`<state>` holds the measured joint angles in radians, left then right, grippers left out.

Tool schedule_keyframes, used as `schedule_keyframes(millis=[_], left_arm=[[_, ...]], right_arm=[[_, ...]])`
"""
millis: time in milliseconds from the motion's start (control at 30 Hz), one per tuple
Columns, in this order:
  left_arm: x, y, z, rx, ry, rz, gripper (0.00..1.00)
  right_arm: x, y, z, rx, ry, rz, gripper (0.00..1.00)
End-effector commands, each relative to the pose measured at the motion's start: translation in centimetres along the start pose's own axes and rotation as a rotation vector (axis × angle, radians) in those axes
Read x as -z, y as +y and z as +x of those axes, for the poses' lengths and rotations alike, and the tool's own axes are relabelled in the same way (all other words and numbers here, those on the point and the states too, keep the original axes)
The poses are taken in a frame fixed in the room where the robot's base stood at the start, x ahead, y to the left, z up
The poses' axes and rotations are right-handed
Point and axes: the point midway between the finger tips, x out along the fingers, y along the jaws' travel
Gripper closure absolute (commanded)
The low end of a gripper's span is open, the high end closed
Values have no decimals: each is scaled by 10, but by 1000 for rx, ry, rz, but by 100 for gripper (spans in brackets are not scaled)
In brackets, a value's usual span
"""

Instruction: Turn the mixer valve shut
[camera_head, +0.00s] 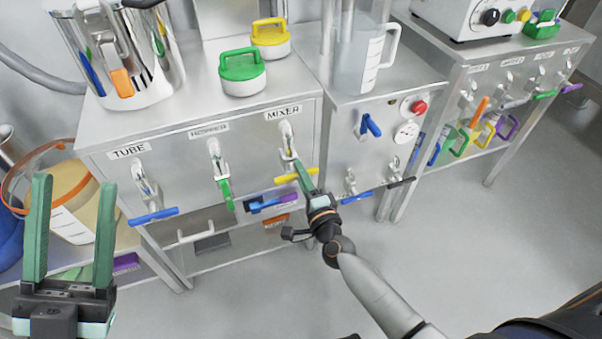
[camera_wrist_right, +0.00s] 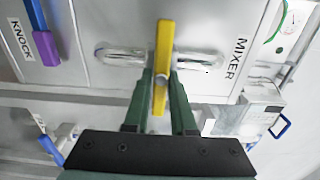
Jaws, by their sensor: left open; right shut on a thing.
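The mixer valve (camera_head: 286,130) is on the steel panel under the MIXER label (camera_head: 283,112). Its yellow handle (camera_head: 311,171) lies crosswise to the pipe in the head view. In the right wrist view the yellow handle (camera_wrist_right: 165,40) stands across the horizontal silver pipe (camera_wrist_right: 198,60). My right gripper (camera_head: 297,174) is shut on the handle, with its green fingers (camera_wrist_right: 162,85) on both sides of it. Part of the handle and valve is hidden behind the fingers. My left gripper (camera_head: 74,185) is open and empty at the lower left, apart from the valves.
The hopper valve's green handle (camera_head: 225,193) hangs along its pipe, left of the mixer valve. The tube valve's blue handle (camera_head: 153,216) lies crosswise. A purple-and-blue handle (camera_head: 272,202) is just below the yellow one. Open floor (camera_head: 455,250) lies to the right.

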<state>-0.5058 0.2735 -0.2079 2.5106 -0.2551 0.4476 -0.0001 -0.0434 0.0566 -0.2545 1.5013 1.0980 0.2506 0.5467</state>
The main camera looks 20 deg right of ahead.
Motion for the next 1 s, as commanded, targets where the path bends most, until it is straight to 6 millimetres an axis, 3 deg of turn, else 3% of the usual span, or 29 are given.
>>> schedule_keyframes(millis=[133,167,400,767,867,1000], left_arm=[[0,0,0,0,-1,-1,45],[0,0,0,0,-1,-1,45],[-1,0,0,0,-3,-1,45],[-1,0,1,1,-9,-3,45],[-5,-1,2,2,-32,-8,45],[-37,1,-6,11,-157,-40,45]], right_arm=[[0,1,0,-2,-1,1,100],[0,1,0,-2,-1,1,75],[0,1,0,-1,0,0,48],[0,0,-6,-2,0,-2,48],[0,0,-20,-3,0,-2,48],[0,0,-49,-5,-1,-3,48]])
